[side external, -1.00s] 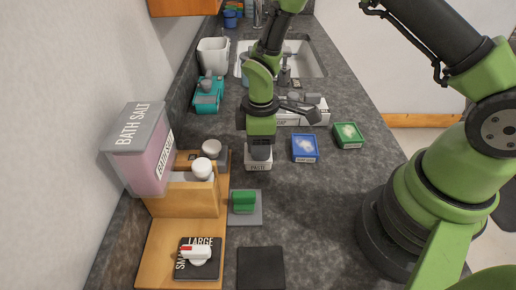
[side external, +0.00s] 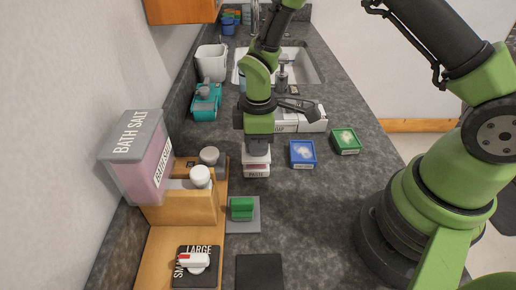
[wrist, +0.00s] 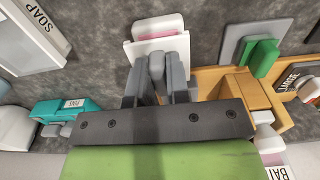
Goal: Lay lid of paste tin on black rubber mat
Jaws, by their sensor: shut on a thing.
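The paste tin (side external: 257,174) is a white box labelled PASTE, standing on the dark counter in the middle of the side view. Its pale lid (side external: 257,158) is just above it, with pink paste showing between them. My gripper (side external: 257,147) points down over the tin and is shut on the lid. In the wrist view, my gripper (wrist: 156,72) has its fingers together at the white lid (wrist: 150,47); the open tin (wrist: 158,20) with pink contents shows beyond it. The black rubber mat (side external: 259,271) lies bare at the front of the counter.
A green block (side external: 241,209) sits on a grey plate between tin and mat. A wooden stand (side external: 188,207) with a bath salt bin (side external: 139,150) is at left. Blue (side external: 303,153) and green (side external: 345,140) boxes lie right of the tin. Counter right of the mat is clear.

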